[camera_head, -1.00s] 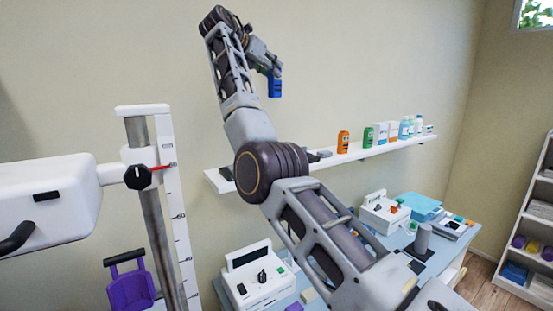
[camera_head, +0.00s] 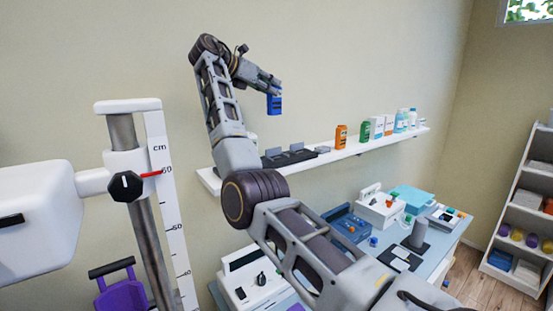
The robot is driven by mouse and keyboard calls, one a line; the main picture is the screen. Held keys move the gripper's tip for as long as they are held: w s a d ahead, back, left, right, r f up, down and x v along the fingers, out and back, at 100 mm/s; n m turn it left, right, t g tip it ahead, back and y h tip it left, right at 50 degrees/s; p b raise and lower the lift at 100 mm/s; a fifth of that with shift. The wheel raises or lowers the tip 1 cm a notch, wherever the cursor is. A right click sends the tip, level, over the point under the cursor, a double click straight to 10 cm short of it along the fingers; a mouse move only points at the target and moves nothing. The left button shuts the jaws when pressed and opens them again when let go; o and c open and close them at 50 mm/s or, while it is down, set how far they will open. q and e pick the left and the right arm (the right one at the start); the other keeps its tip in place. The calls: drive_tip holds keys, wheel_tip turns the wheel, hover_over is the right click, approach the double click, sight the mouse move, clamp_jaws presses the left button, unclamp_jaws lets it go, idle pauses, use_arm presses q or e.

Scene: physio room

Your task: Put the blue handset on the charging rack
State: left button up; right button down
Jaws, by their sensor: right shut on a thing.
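The blue handset (camera_head: 274,104) hangs upright below my right gripper (camera_head: 273,89), which is shut on its top end. It is held in the air, above the white wall shelf in the picture, and looks apart from it. A low dark grey rack with slots (camera_head: 289,156), which looks like the charging rack, sits on the left part of the shelf, below and slightly right of the handset. My arm hides part of the shelf's left side. My left gripper is not in view.
The white shelf (camera_head: 375,146) also bears an orange thing (camera_head: 341,137), a green thing (camera_head: 364,132), boxes and bottles to the right. A height scale (camera_head: 162,190) stands at the left. Below, a blue table (camera_head: 447,243) holds several devices. Shelving (camera_head: 513,214) stands at right.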

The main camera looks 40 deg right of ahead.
sight(272, 110)
drive_tip(key=shift+s+a+f+m+g, duration=0.2)
drive_tip(key=shift+s+f, duration=0.2)
drive_tip(key=shift+s, duration=0.2)
drive_tip(key=shift+s+a+f+m+g, duration=0.1)
drive_tip(key=shift+s+a+f, duration=0.1)
drive_tip(key=shift+s+f, duration=0.3)
drive_tip(key=shift+s+r, duration=0.1)
drive_tip(key=shift+s, duration=0.05)
drive_tip(key=shift+f+p, duration=0.3)
drive_tip(key=shift+f, duration=2.6)
drive_tip(key=shift+f, duration=0.1)
wheel_tip(272, 110, down, 4)
drive_tip(key=shift+p, duration=0.35)
